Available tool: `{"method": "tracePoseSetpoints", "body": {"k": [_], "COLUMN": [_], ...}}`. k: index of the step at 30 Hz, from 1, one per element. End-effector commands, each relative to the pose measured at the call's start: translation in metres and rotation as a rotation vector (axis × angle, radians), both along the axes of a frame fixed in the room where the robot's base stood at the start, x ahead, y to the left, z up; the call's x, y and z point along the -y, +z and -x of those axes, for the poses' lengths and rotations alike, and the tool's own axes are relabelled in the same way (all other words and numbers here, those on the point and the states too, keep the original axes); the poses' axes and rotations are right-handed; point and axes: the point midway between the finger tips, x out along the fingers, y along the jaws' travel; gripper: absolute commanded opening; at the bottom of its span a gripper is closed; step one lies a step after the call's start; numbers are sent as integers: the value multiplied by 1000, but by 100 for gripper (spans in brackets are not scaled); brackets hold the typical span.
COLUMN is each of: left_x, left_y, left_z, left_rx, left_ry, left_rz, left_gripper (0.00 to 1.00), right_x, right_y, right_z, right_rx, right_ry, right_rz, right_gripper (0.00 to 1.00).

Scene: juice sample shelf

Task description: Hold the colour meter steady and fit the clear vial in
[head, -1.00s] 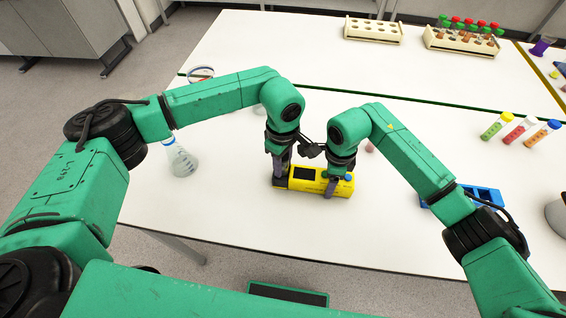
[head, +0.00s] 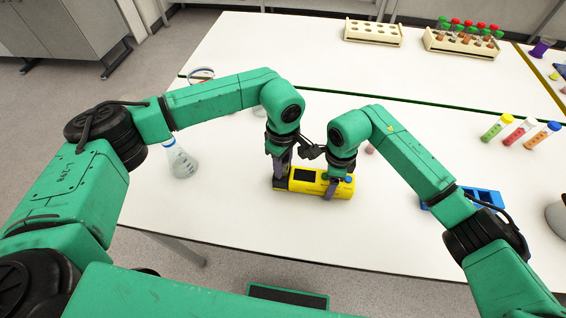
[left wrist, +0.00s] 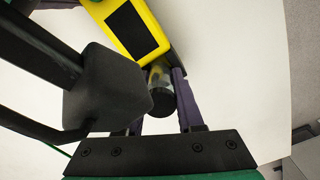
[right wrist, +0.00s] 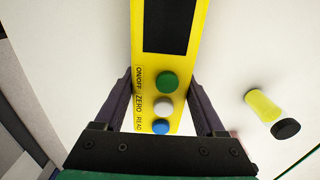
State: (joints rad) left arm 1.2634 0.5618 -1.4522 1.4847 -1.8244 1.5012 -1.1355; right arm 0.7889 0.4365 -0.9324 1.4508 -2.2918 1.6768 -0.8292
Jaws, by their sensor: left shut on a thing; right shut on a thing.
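The yellow colour meter (head: 304,184) lies on the white table, its dark screen and green, white and blue buttons facing up. My right gripper (head: 338,186) is shut across the meter's button end, one finger on each side in the right wrist view (right wrist: 165,95). My left gripper (head: 282,172) is at the meter's other end, shut on a clear vial (left wrist: 157,76) with a black cap. In the left wrist view, the vial's glass meets the dark end of the meter (left wrist: 112,12). I cannot tell how deep it sits.
A vial of yellow liquid (right wrist: 264,106) lies near the meter in the right wrist view. A flask (head: 182,162) stands at left, a blue rack (head: 486,196) at right. Racks (head: 372,32) stand at the back. The table's front centre is clear.

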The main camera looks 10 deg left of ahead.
Motion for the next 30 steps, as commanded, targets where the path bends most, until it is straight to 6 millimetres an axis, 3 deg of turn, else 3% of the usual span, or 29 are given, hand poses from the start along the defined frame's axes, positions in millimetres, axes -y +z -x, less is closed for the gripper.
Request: {"method": "tracePoseSetpoints", "body": {"k": [10, 24, 25, 27, 30], "left_x": [0, 0, 0, 0, 0], "left_y": [-6, 7, 7, 7, 7], "left_z": [0, 0, 0, 0, 0], "left_rx": [-2, -1, -1, -1, 0], "left_ry": [0, 0, 0, 0, 0], "left_rz": [-1, 0, 0, 0, 0], "left_gripper": [0, 0, 48, 71, 71], "right_x": [-1, -1, -1, 0, 0], "right_y": [1, 1, 1, 1, 1], "right_z": [0, 0, 0, 0, 0], "right_rx": [1, 1, 1, 1, 1], "right_ry": [1, 1, 1, 0, 0], "right_rz": [-2, -2, -2, -2, -2], "right_gripper": [0, 0, 0, 0, 0]}}
